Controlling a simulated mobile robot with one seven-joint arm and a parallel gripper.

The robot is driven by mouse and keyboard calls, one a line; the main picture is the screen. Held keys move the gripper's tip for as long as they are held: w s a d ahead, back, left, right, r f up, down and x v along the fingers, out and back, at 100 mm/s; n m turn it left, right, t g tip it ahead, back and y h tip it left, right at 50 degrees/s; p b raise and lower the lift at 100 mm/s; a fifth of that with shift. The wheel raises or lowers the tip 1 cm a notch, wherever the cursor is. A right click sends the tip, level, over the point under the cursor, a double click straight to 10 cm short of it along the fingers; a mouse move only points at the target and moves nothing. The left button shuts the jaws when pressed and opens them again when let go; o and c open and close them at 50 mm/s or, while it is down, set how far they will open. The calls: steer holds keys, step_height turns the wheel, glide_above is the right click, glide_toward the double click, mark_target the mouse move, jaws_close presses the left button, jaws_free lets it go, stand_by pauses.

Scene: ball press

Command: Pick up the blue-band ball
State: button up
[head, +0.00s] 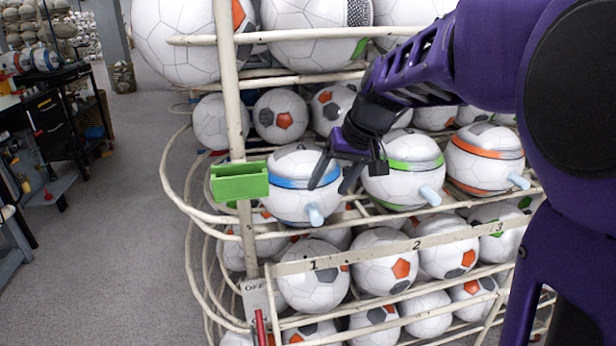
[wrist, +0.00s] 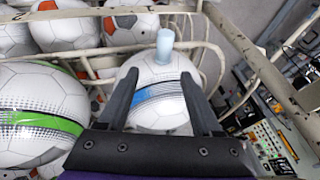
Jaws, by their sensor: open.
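The blue-band ball (head: 289,203) is white with a blue stripe and a pale blue peg at its front. It sits at the left end of the middle rack shelf in the head view. In the wrist view the ball (wrist: 160,112) lies between the two fingers of my gripper (wrist: 160,88), with its peg at the top. My gripper (head: 340,187) is open at the right side of the ball in the head view, with one finger in front of it. I cannot tell whether the fingers touch the ball.
A green-band ball (head: 388,186) stands right beside it, then an orange-band ball (head: 482,172). A green block (head: 239,182) is on the rack post (head: 228,80) at left. More balls fill the shelves above and below. The floor (head: 90,250) at left is clear.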

mark_target(315, 208)
steer(key=x, duration=0.3)
steer(key=s+b+x, duration=0.1)
steer(key=x, duration=0.1)
steer(key=shift+w+a+f, duration=0.1)
steer(key=shift+a+f, duration=0.15)
steer(key=shift+f, duration=0.2)
steer(key=shift+w+a+f, duration=0.2)
steer(key=shift+f, duration=0.25)
jaws_close()
steer(key=shift+r, duration=0.1)
stand_by(0.6)
